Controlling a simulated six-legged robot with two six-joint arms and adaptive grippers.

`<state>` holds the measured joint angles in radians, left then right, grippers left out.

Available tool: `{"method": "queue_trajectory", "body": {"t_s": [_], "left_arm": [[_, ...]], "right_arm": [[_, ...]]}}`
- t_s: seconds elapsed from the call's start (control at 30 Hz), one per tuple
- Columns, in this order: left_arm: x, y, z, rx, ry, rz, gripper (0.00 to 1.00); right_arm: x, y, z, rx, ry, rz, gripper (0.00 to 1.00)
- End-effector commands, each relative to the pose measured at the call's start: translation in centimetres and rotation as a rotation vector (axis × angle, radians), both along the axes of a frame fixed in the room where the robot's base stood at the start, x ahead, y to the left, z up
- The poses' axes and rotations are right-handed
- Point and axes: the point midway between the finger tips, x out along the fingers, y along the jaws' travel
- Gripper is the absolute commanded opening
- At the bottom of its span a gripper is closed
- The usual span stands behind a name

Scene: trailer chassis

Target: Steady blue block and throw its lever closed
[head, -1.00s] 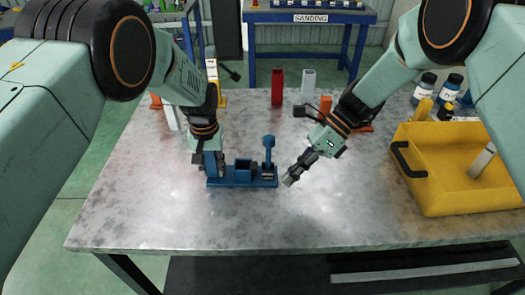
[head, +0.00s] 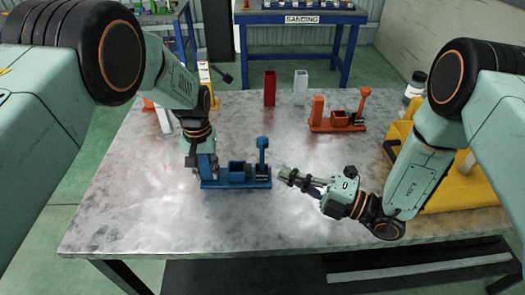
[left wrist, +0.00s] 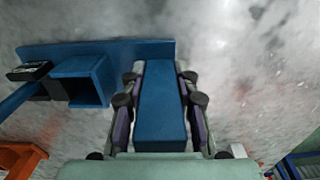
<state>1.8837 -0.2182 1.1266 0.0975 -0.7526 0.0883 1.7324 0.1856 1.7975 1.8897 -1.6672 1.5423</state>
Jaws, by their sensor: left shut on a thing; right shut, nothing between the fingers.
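The blue block (head: 237,183) is a base with a square socket, a tall post at its left end and a lever at its right end. It sits on the metal table. The lever (head: 262,152) stands upright. My left gripper (head: 203,172) is shut on the post at the left end; the left wrist view shows the post (left wrist: 160,105) between both fingers. My right gripper (head: 284,174) is shut and empty, just right of the lever and low over the table, apart from the block.
An orange block with its own lever (head: 338,120) stands behind. A red post (head: 269,88) and a white post (head: 301,88) stand at the back. A yellow bin (head: 455,195) is at right, partly behind my right arm. The front of the table (head: 210,222) is clear.

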Motion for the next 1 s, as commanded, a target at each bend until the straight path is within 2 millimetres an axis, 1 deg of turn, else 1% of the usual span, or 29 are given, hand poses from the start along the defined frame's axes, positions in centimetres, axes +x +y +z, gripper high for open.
{"method": "queue_trajectory", "body": {"t_s": [0.33, 0.47, 0.57, 0.8, 1.0], "left_arm": [[-0.1, 0.0, -0.1, 0.0, 0.002, -0.001, 0.0], [-0.1, 0.0, -0.1, 0.0, 0.002, -0.001, 0.0], [-0.1, 0.0, -0.1, 0.0, 0.002, -0.001, 0.0], [-0.1, 0.0, -0.1, 0.0, 0.001, -0.001, 0.0], [-0.1, 0.0, -0.1, 0.0, 0.001, 0.0, 0.0]], "right_arm": [[0.0, 0.1, 0.0, 0.004, 0.004, 0.006, 0.0], [0.3, 0.8, 0.1, 0.002, 0.003, 0.007, 0.0], [0.9, 2.0, 0.2, 0.002, 0.002, 0.01, 0.0], [2.9, 5.6, 0.7, 0.001, 0.001, 0.011, 0.0], [4.2, 8.0, 0.9, 0.0, 0.002, 0.009, 0.0]]}}
